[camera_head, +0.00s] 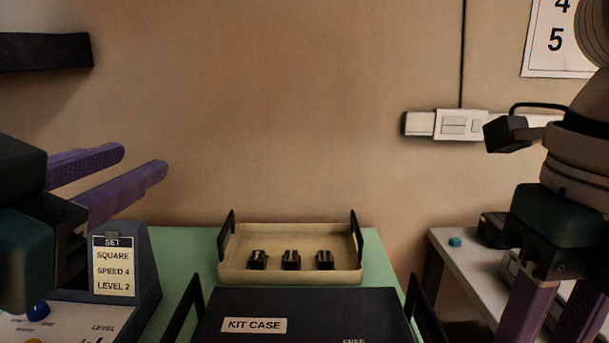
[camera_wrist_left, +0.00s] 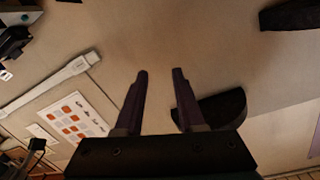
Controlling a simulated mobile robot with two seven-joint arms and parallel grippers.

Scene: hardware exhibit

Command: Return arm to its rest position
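My left gripper (camera_head: 143,163) is raised at the left in the head view, its two purple fingers apart with nothing between them. The left wrist view shows the same gripper (camera_wrist_left: 160,72), its fingers spread against the wall and empty. My right gripper (camera_head: 550,325) hangs at the right edge of the head view, pointing down. Its purple fingers stand apart, but their tips are cut off by the bottom of the frame, so what lies between the tips is hidden.
A beige tray (camera_head: 290,275) with three black pieces stands on a green table (camera_head: 185,245), behind a black kit case (camera_head: 305,305). A control panel with a settings card (camera_head: 113,265) is below my left gripper. A white side table (camera_head: 465,268) is at right.

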